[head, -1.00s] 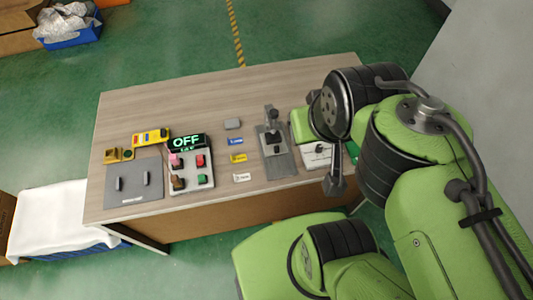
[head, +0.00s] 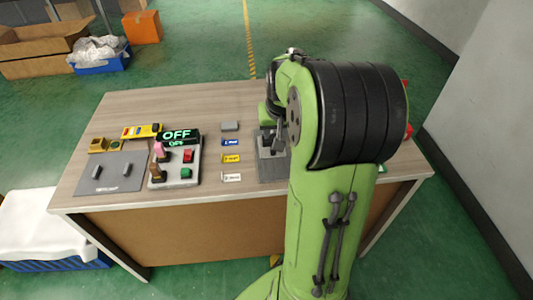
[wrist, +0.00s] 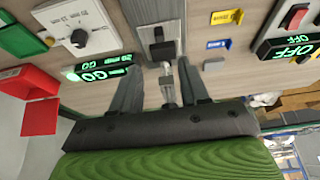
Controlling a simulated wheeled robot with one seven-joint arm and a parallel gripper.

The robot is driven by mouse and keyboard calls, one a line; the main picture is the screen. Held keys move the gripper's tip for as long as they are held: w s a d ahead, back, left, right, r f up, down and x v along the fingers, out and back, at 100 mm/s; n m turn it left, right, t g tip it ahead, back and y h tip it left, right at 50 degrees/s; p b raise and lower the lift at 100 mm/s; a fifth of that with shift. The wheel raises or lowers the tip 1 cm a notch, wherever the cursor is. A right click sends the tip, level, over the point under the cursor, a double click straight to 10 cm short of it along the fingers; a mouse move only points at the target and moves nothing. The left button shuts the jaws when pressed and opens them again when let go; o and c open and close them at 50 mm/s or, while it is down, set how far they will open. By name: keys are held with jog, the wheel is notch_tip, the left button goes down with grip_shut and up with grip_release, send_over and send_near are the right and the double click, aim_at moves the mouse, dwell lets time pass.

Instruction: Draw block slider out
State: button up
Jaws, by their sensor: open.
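The fixture in front of my gripper, which I take to be the block slider, has a grey plate (head: 268,172) with dark and grey upright parts. My arm covers its right side in the head view. In the wrist view its black block (wrist: 162,49) sits on a pale plate just beyond the fingertips. My gripper (wrist: 157,68) is open, its two grey fingers apart. A small silver piece (wrist: 167,88) shows between the fingers; I cannot tell whether it touches them.
Left of the fixture are blue (head: 230,142), yellow (head: 231,158) and white (head: 231,177) tags, a switch panel (head: 188,160) with an OFF display, and a grey plate with two handles (head: 110,172). A dial box (wrist: 80,27) and a red box (wrist: 38,90) are near my gripper in the wrist view.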

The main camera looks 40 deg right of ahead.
jog(key=b+x, duration=0.4)
jog(key=x, duration=0.9)
jog(key=shift+s+r, duration=0.1)
jog(key=shift+a, duration=0.1)
grip_shut()
